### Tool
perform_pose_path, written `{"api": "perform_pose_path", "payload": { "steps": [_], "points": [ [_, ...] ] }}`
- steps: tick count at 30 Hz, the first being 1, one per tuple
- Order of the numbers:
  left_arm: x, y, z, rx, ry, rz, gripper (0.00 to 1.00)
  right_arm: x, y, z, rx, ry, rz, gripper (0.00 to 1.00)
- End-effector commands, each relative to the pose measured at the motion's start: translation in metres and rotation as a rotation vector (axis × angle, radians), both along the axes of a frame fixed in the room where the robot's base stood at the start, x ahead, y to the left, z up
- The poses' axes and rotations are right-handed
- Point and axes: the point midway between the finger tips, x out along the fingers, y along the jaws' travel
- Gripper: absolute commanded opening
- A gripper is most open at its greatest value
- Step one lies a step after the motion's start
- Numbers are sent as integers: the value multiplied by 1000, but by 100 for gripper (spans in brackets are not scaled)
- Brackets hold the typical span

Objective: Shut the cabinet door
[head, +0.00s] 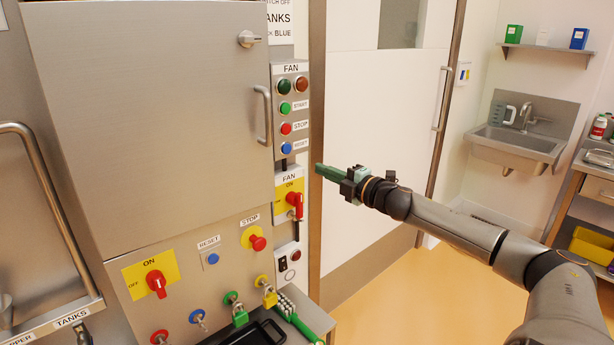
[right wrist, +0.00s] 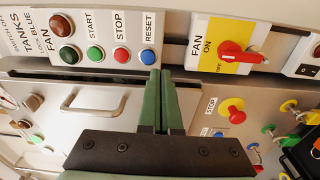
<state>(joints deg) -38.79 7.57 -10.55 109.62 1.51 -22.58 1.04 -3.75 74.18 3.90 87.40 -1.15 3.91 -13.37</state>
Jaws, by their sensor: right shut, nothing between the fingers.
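The cabinet door (head: 150,110) is a large plain steel panel at the left of the head view. It has a bar handle (head: 262,115) near its right edge and a small turn latch (head: 249,39) above it. The door looks close to the cabinet front; I cannot tell whether a small gap remains. The handle also shows in the right wrist view (right wrist: 92,103). My right gripper (head: 318,169) is shut and empty, to the right of the fan panel and apart from the door. Its green fingers (right wrist: 160,75) point toward the fan panel. My left gripper is out of view.
The fan button panel (head: 290,105) and red fan switch (head: 294,199) stand right of the door. Below it are a red rotary switch (head: 156,282), a stop button (head: 257,243) and several padlocks. A black tray (head: 258,335) sits at the bottom. Open floor (head: 410,300) lies right.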

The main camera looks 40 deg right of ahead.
Motion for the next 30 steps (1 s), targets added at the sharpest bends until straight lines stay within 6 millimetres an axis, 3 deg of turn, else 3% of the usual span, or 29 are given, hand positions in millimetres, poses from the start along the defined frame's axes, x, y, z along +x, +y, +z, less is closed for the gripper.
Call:
{"api": "perform_pose_path", "payload": {
  "steps": [4,7,12,16,23,30],
  "points": [
    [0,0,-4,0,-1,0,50,-1,26,-6,251,-41,-20,0],
    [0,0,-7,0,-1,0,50,-7,55,-7,561,-78,-44,0],
    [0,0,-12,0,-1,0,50,-29,97,-6,1091,-104,-74,0],
    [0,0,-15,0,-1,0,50,-48,120,-4,1374,-99,-85,0],
    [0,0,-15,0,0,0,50,-59,133,-3,1554,-86,-94,0],
    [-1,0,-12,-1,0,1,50,-33,130,-1,1551,-88,-93,0]
  ]
}}
